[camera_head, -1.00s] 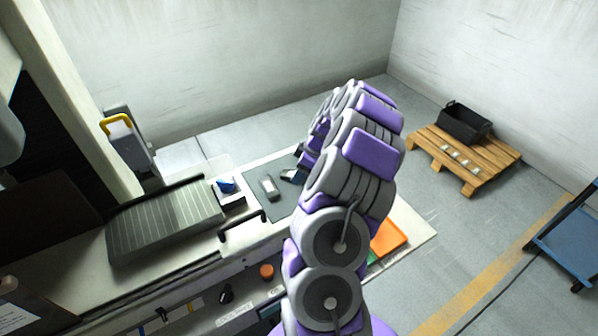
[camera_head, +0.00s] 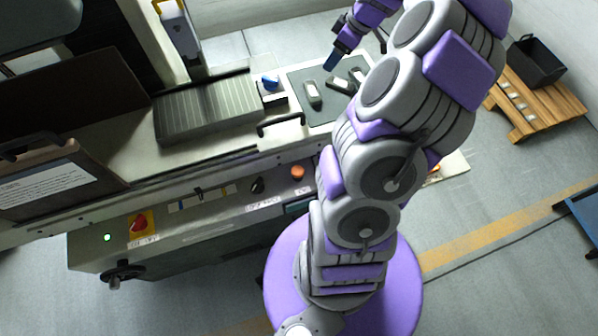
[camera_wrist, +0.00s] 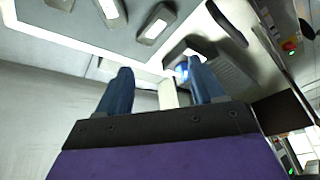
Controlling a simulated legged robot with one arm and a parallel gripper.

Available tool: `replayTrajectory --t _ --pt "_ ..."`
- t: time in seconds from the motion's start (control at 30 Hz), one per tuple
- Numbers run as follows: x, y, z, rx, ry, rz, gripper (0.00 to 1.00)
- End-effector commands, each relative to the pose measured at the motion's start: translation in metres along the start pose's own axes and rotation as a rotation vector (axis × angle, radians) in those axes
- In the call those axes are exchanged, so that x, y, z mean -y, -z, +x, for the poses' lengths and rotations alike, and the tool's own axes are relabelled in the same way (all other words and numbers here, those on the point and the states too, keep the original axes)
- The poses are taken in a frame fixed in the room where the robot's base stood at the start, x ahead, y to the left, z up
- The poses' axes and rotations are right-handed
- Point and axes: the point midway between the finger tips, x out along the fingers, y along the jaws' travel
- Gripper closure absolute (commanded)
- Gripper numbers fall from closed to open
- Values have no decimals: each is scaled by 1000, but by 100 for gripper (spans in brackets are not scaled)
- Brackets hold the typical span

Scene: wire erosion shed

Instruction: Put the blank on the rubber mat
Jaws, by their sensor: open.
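A dark grey mat (camera_head: 299,82) lies on the bench top right of the ribbed plate. Small grey pieces with pale tops rest on it: one (camera_head: 313,92) at the left, one (camera_head: 339,85) beside it, and another partly behind my arm. Which one is the blank, I cannot tell. The wrist view shows such pieces (camera_wrist: 157,22) on the mat (camera_wrist: 135,25). My gripper (camera_head: 355,52) is open above the mat's far edge, apart from the pieces. In the wrist view its blue fingers (camera_wrist: 160,72) stand apart; a pale upright thing shows between them, its contact unclear.
A ribbed plate (camera_head: 208,108), a small block with a blue top (camera_head: 270,83) and a black handle (camera_head: 281,125) are left of the mat. A wooden pallet (camera_head: 545,103) with a black bin (camera_head: 537,60) and small pale pieces is at right. A blue cart (camera_head: 582,212) stands at the right edge.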

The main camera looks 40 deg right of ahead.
Motion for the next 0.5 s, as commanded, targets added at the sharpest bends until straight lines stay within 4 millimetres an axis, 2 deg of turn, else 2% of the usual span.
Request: replayTrajectory --t 0.03,0.1,0.2,0.33,0.43,0.5 --pt "30 26 -3 11 27 -13 32" --pt "72 52 -8 35 57 -7 32" --pt "130 77 -14 82 91 10 32" --pt "201 88 -22 156 113 49 32" --pt "251 84 -29 222 112 89 32" --pt "285 74 -32 273 103 124 32"
